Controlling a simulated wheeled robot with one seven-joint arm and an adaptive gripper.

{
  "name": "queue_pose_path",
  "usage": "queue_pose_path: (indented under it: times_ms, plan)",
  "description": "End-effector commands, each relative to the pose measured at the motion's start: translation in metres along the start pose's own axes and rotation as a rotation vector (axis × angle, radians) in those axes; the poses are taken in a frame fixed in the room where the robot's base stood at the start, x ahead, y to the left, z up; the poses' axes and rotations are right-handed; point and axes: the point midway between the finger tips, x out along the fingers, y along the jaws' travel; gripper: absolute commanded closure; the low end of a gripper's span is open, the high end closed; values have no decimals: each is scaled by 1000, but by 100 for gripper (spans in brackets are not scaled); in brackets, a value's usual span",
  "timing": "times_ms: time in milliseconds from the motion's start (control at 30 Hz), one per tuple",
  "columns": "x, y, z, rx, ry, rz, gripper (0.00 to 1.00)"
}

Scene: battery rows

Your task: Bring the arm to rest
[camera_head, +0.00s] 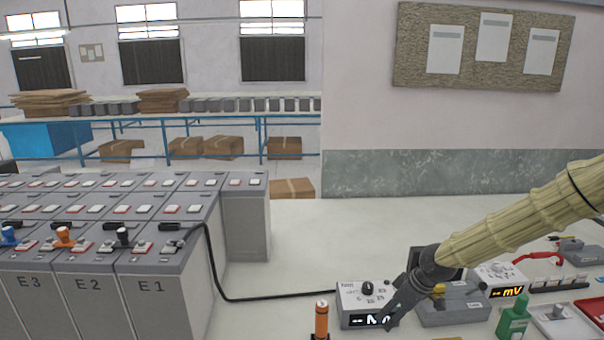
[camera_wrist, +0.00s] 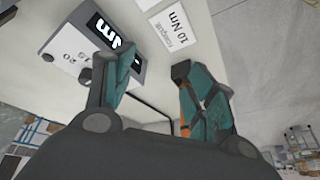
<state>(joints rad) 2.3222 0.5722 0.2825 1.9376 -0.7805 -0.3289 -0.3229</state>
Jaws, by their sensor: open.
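My gripper (camera_head: 402,300) is at the end of my arm, which reaches in from the right edge in the head view. The jaws point down toward the worktop, just right of a white box with a dial and a display (camera_head: 358,292). The same box shows beside the left finger (camera_wrist: 85,50). An orange patch shows at the right finger; I cannot tell what it is. Whether the fingers touch the box is unclear.
Grey battery cells (camera_head: 150,290) fill the left. A black cable (camera_head: 270,299) runs from them to the box. An orange-handled tool (camera_head: 321,318) stands in front. A grey device (camera_head: 455,308), a green bottle (camera_head: 513,315) and an mV meter (camera_head: 503,280) crowd the right. The worktop behind is clear.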

Motion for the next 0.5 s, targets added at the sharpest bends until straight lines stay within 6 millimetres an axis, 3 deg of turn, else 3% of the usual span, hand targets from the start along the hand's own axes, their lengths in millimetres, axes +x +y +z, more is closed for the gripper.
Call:
queue_pose_path:
  times_ms: [333,500]
  plan:
    - [66,-56,42,123,-25,-65,44]
    - [119,-107,88,247,-60,-101,44]
